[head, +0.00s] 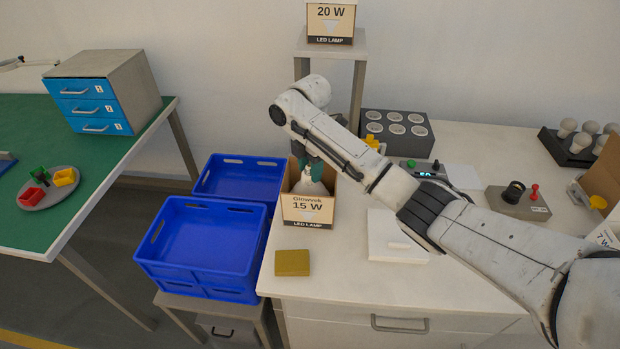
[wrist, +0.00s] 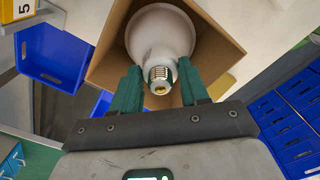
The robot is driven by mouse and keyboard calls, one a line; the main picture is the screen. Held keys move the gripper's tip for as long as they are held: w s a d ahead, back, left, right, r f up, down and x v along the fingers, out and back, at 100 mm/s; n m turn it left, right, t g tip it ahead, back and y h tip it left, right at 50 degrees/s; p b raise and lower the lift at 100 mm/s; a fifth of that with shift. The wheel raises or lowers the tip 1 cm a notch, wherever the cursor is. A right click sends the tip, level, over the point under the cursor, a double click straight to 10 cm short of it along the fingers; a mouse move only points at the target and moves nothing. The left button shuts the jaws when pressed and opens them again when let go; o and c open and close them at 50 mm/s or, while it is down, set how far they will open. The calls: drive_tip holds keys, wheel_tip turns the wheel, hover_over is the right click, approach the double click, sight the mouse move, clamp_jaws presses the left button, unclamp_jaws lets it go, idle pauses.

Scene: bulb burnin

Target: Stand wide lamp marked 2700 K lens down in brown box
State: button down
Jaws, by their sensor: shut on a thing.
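The brown box (head: 308,207), labelled 15 W LED LAMP, stands open-topped near the left edge of the white bench. My gripper (head: 311,165) points down into its opening. The wide white lamp (head: 312,186) is between the green fingers; in the wrist view the lamp (wrist: 160,33) has its metal screw cap towards the camera and its wide end away, down in the box (wrist: 108,48). My gripper (wrist: 160,88) is shut on the lamp near its cap. The lens face is hidden, and I cannot tell whether it touches the box floor. No 2700 K mark is readable.
Blue crates (head: 200,245) stand left of the bench. A yellow-brown block (head: 292,263) lies in front of the box. A stand (head: 358,95) with a 20 W box (head: 330,22) rises behind. A dark socket block (head: 425,143) and a white pad (head: 393,245) are to the right.

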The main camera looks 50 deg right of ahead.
drive_tip(key=shift+f, duration=2.05)
drive_tip(key=shift+f, duration=0.15)
drive_tip(key=c, duration=0.6)
unclamp_jaws()
drive_tip(key=shift+o, duration=0.2)
